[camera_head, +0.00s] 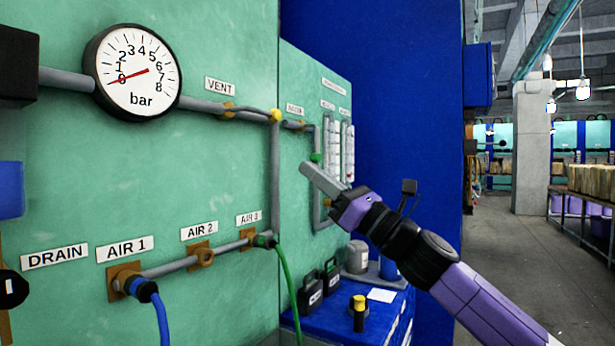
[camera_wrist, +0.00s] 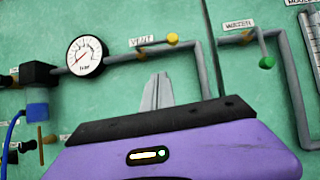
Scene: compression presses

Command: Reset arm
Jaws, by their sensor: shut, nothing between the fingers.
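My arm reaches in from the lower right in the head view. My gripper (camera_head: 318,178) is shut and empty, its fingers pointing up and left in front of the green panel (camera_head: 230,150). In the wrist view the closed fingers of my gripper (camera_wrist: 157,92) stand upright before the panel, below the VENT pipe. The yellow-knobbed vent valve (camera_head: 275,116) is left of and above the fingertips in the head view. The green-knobbed water valve (camera_wrist: 265,62) is to the right in the wrist view. I cannot tell whether the fingers touch anything.
A pressure gauge (camera_head: 137,73) reads near zero at the upper left. A blue hose (camera_head: 160,315) hangs from AIR 1, a green hose (camera_head: 288,285) from AIR 3. A blue bench (camera_head: 345,322) with black containers stands below my gripper. The floor aisle (camera_head: 520,250) at right is open.

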